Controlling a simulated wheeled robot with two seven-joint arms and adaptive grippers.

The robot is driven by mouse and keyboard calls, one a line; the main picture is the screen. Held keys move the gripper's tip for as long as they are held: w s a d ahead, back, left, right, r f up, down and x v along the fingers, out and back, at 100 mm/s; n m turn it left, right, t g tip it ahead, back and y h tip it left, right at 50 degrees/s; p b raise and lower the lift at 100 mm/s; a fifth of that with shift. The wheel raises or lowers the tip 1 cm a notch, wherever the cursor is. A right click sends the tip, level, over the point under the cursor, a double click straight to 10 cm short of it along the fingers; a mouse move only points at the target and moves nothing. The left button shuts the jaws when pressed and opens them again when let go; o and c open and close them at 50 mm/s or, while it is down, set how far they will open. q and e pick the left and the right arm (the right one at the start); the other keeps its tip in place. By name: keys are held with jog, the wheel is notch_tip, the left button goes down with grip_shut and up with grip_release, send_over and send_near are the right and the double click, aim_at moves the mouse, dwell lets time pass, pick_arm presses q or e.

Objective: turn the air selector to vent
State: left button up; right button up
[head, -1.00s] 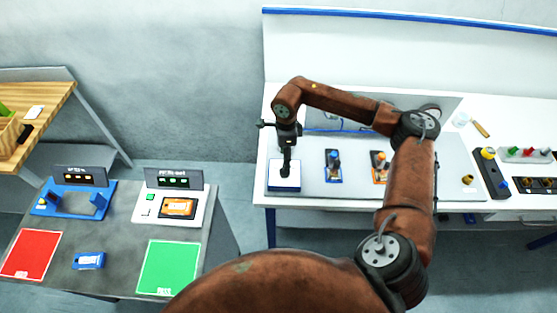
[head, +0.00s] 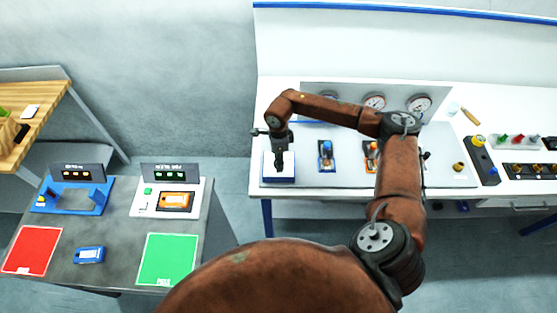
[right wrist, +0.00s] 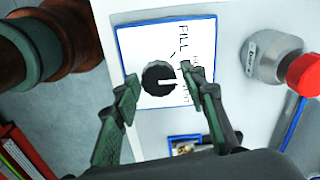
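The air selector is a black round knob (right wrist: 158,77) with a white pointer mark, on a white plate (right wrist: 143,38) with a blue border. The word FILL is readable on the plate; other lettering is partly hidden by a finger. The pointer mark points to the right in the right wrist view. My right gripper (right wrist: 160,84) is open, with one finger on each side of the knob; I cannot tell whether they touch it. In the head view my right gripper (head: 279,160) is over the white plate (head: 271,174) at the bench's left end. My left gripper is not in view.
Right of the selector are a blue-plated valve (head: 326,157), an orange-plated valve (head: 371,157) and dial gauges (head: 375,102). A grey fitting with a red cap (right wrist: 303,75) is close by in the wrist view. A grey table (head: 122,235) with devices stands left.

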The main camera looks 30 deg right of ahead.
jog(key=shift+s, duration=0.15)
jog(key=c, duration=0.6)
jog(key=shift+c, duration=1.2)
jog(key=m+b, duration=0.2)
jog(key=m, duration=0.2)
jog(key=shift+m, duration=0.3)
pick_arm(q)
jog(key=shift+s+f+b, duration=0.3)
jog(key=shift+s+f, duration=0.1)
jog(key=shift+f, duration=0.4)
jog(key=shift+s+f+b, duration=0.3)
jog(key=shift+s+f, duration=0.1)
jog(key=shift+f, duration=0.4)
pick_arm(e)
jog(key=shift+m, duration=2.1)
